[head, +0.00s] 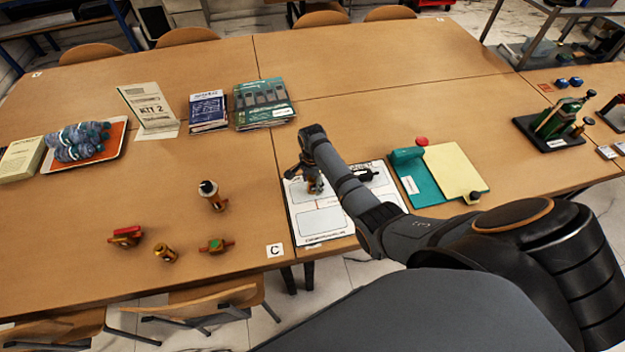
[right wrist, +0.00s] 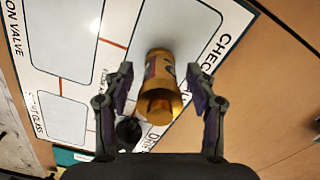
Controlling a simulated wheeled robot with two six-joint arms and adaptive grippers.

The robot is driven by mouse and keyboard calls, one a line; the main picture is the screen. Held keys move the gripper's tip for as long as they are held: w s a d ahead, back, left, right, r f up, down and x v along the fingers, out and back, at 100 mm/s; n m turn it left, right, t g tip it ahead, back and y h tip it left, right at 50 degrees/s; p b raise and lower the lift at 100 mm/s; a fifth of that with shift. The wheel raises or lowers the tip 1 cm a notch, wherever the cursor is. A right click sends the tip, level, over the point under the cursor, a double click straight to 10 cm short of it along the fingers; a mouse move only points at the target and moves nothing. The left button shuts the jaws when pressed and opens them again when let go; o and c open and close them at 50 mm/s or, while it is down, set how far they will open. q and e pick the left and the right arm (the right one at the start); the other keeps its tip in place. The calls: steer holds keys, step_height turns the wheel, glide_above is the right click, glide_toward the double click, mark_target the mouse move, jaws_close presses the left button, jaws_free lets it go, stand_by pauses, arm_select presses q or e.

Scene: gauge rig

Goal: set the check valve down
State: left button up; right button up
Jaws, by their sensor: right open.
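The check valve (right wrist: 161,82), a brass cylinder with a dark and purplish label, is on the white printed board (right wrist: 115,22), at the area lettered "CHEC…". In the head view the brass valve (head: 315,187) is partly hidden by my right gripper (head: 304,168). In the right wrist view my right gripper (right wrist: 158,82) is open, with one finger on each side of the valve and a gap on both sides. Whether the valve stands fully upright is hard to tell. My left gripper is not in view.
A black part (head: 368,174) lies on the board; a teal block with a yellow pad (head: 452,170) stands to its right. Several brass fittings, one of them a black-topped valve (head: 212,195), stand at left. Booklets (head: 263,103) lie behind. Table between fittings and board is clear.

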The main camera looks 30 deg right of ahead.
step_height(320, 180, up, 12)
steer(key=shift+r, duration=0.15)
stand_by(0.6)
